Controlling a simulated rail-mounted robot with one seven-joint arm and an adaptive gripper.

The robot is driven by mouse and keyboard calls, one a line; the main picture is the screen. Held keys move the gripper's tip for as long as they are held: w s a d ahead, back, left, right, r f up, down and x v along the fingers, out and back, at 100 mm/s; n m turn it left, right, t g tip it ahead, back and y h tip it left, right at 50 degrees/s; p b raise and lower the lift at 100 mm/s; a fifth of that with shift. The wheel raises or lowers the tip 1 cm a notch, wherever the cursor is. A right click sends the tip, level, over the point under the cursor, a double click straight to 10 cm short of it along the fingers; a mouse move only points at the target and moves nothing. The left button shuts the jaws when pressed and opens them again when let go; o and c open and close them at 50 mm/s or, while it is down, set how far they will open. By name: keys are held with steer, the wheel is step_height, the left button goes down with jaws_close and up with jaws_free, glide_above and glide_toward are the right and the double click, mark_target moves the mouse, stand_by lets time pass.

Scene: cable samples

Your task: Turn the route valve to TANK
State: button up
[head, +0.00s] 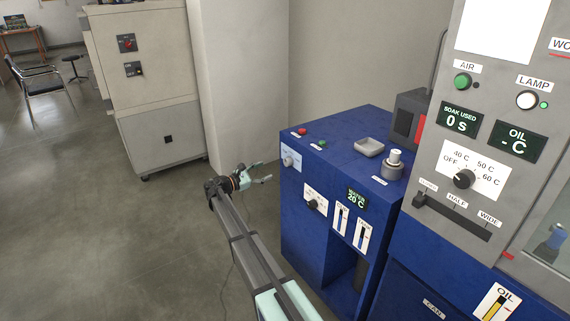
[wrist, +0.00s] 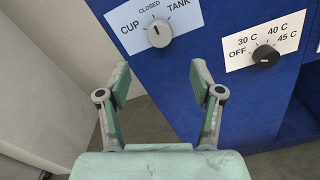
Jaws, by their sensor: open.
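The route valve (wrist: 160,34) is a pale round knob on a white plate marked CUP, CLOSED and TANK, on the blue cabinet front. Its mark appears to point up toward CLOSED. In the head view the valve (head: 288,162) is small, at the cabinet's upper left. My gripper (wrist: 161,84) is open and empty, its two green fingers apart below the valve in the wrist view, not touching it. In the head view my gripper (head: 262,180) is to the left of the cabinet face.
A black temperature knob (wrist: 265,55) sits to the right of the valve. The blue cabinet (head: 335,145) carries buttons, a small tray (head: 369,147) and gauges. A grey control panel (head: 470,130) stands at right. Open floor (head: 120,240) lies at left.

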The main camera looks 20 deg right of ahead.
mark_target(285, 163)
steer(key=d, duration=0.3)
steer(key=w+d, duration=0.1)
steer(key=d, duration=0.3)
steer(key=w+d, duration=0.1)
steer(key=d, duration=0.3)
steer(key=shift+w+d+p, duration=0.2)
steer(key=shift+p, duration=0.1)
steer(key=c, duration=1.1)
